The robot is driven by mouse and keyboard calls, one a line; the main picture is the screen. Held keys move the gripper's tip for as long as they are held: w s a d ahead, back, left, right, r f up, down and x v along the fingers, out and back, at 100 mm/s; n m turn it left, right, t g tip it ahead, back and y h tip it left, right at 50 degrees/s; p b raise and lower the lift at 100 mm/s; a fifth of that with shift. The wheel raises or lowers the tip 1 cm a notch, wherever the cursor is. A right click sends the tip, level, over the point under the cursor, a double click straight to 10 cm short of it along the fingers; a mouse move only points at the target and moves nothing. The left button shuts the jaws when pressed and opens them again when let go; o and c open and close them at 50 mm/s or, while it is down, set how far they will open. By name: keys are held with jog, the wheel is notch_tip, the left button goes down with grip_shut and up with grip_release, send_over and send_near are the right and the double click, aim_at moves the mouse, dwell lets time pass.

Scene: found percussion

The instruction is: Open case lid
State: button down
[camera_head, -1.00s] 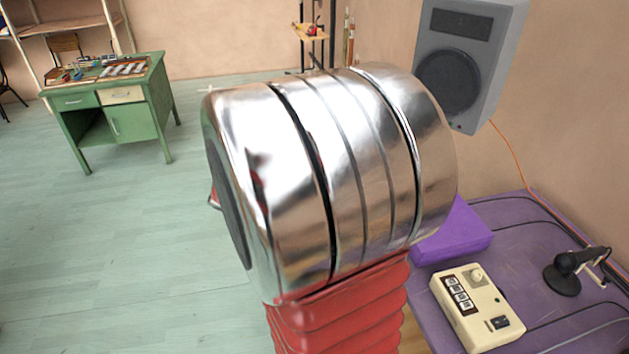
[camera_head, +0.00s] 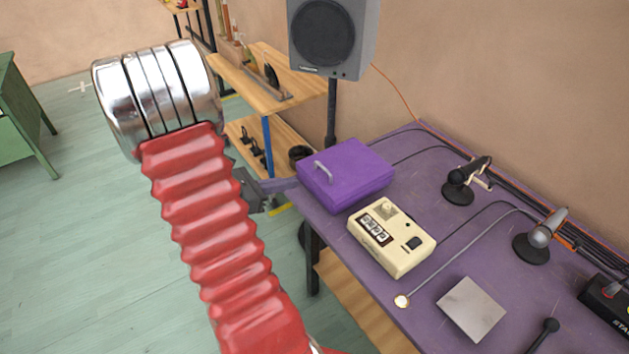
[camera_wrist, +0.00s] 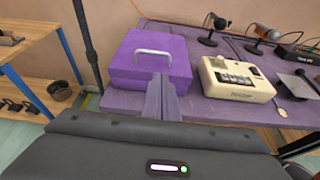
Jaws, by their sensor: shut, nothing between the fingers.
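The purple case (camera_head: 350,178) sits on the left end of the purple table, its lid shut. A silver handle (camera_head: 323,170) is on it. The case also shows in the wrist view (camera_wrist: 130,76), with the handle (camera_wrist: 153,54) on its upper part. My gripper (camera_wrist: 162,80) is shut and empty, its two fingers together, pointing at the case's near side. In the wrist view the fingertips overlap the case's near edge; I cannot tell if they touch it. In the head view my red arm hides most of the gripper, and the finger ends show just left of the case.
A cream box with buttons (camera_head: 392,238) stands right of the case, with microphones (camera_head: 458,187) and cables beyond. A grey square plate (camera_head: 471,309) lies nearer. A speaker (camera_head: 332,35) on a stand is behind the case. Wooden shelves (camera_head: 268,80) stand left. Open floor is at left.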

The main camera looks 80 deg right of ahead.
jog(key=shift+x, duration=4.95)
